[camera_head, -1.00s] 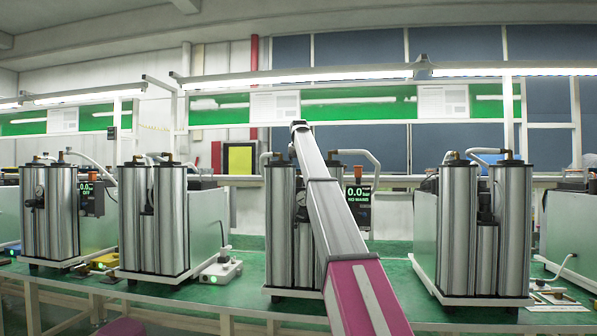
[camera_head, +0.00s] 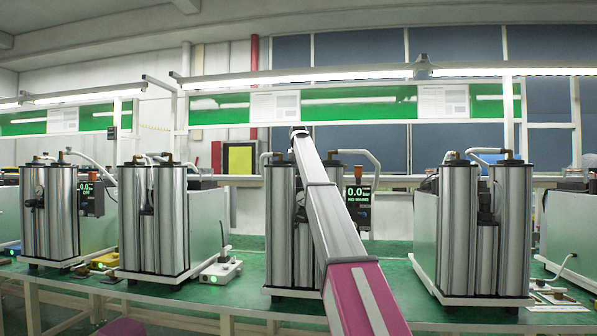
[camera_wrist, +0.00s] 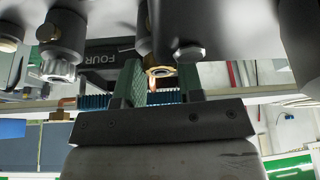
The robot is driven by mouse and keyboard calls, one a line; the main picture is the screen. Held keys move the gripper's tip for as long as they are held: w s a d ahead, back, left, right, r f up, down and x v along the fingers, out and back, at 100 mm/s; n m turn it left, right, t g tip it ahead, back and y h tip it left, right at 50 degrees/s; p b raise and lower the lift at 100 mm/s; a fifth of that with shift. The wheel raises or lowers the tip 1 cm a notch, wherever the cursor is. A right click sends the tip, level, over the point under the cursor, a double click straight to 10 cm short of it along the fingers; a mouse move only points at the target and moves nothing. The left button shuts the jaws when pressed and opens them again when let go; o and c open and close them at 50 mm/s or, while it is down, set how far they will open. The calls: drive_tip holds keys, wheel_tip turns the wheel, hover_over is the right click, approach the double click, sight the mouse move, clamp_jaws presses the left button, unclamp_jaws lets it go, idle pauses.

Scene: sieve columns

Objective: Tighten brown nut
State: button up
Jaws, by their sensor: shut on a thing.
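The brown nut (camera_wrist: 160,71), a small brassy ring, shows in the wrist view under the dark underside of a machine. My gripper (camera_wrist: 159,80) has its two green-faced fingers on either side of the nut and is shut on it. How far the nut is turned cannot be seen. In the head view my arm reaches up in front of the middle sieve column unit (camera_head: 280,230), and its far end is by the column tops. The fingers and the nut do not show clearly there.
Similar column units stand on the left (camera_head: 170,220) and right (camera_head: 458,225) on the green bench (camera_head: 235,293). A display (camera_head: 357,195) sits beside the middle unit. In the wrist view a knurled fitting (camera_wrist: 59,68) hangs left of my fingers.

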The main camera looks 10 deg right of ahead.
drive_tip(key=m, duration=0.1)
drive_tip(key=m+h, duration=0.1)
drive_tip(key=m, duration=0.1)
drive_tip(key=m+h, duration=0.1)
drive_tip(key=m, duration=0.1)
drive_tip(key=shift+w+a+g, duration=0.15)
drive_tip(key=shift+a+g, duration=0.1)
drive_tip(key=shift+g, duration=0.15)
drive_tip(key=m+g+h, duration=0.1)
drive_tip(key=m, duration=0.3)
drive_tip(key=shift+w+m, duration=0.1)
drive_tip(key=shift+m, duration=0.3)
drive_tip(key=shift+a+g, duration=0.1)
drive_tip(key=shift+g, duration=0.2)
drive_tip(key=o, duration=0.9)
drive_tip(key=shift+r, duration=0.1)
